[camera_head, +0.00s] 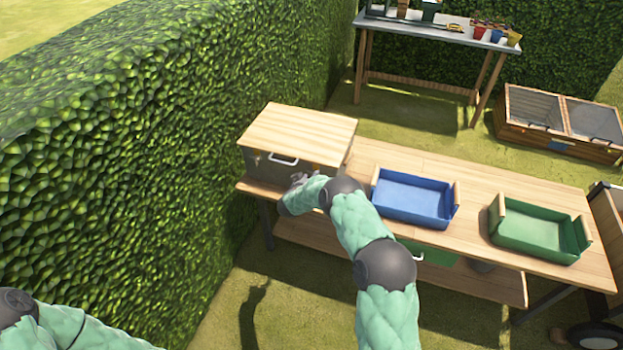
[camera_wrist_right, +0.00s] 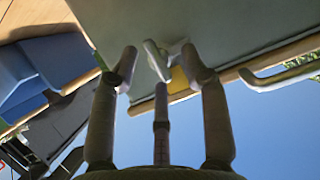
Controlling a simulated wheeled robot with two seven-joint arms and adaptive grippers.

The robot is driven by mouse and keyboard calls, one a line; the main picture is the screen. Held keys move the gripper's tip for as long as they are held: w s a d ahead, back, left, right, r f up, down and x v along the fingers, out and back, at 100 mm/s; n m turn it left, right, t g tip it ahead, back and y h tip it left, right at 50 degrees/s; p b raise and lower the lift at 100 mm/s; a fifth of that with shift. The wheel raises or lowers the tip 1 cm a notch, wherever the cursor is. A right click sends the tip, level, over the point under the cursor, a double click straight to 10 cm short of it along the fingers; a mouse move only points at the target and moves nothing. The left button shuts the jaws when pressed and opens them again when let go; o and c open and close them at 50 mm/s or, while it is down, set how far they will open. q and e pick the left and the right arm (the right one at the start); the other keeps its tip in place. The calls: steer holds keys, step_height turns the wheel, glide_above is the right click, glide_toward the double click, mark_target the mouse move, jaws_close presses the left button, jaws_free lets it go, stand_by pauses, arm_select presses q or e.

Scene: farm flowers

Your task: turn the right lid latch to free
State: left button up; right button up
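The box (camera_head: 261,168) with a wooden lid (camera_head: 300,130) stands at the left end of the workbench, its lid down. A metal lid handle (camera_head: 284,159) shows on its front, with a small latch (camera_head: 257,159) left of it. The right latch is hidden by my right arm in the head view. In the wrist view, a pale metal latch (camera_wrist_right: 156,60) with a yellow patch (camera_wrist_right: 181,82) beside it lies between my right gripper's (camera_wrist_right: 162,68) spread fingers. The gripper is open; contact cannot be told. My left gripper is out of view.
A blue tray (camera_head: 404,217) and a green tray (camera_head: 525,243) stand on the workbench (camera_head: 470,182) to the right. A hedge (camera_head: 150,120) rises close on the left. A potting table (camera_head: 430,33) and a cold frame (camera_head: 520,141) stand behind.

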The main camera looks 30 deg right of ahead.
steer(key=v, duration=1.1)
steer(key=shift+r, duration=0.2)
steer(key=shift+w, duration=0.1)
steer(key=s+a+f+n+g+y, duration=0.1)
steer(key=s+a+f+n+y, duration=0.4)
steer(key=s+a+f+y, duration=0.6)
steer(key=s+a+f+g+y, duration=0.1)
steer(key=s+a, duration=0.3)
steer(key=s, duration=0.4)
steer(key=s+a+f+n+g+y, duration=0.1)
steer(key=s+a+g, duration=0.3)
steer(key=s, duration=0.5)
steer(key=s+a+f+n+g+y, duration=0.1)
steer(key=s+a+g, duration=0.1)
steer(key=s+a, duration=0.4)
steer(key=s, duration=0.3)
steer(key=shift+a, duration=0.15)
steer(key=shift+w+f, duration=0.1)
steer(key=shift+f, duration=0.05)
steer(key=shift+c, duration=0.2)
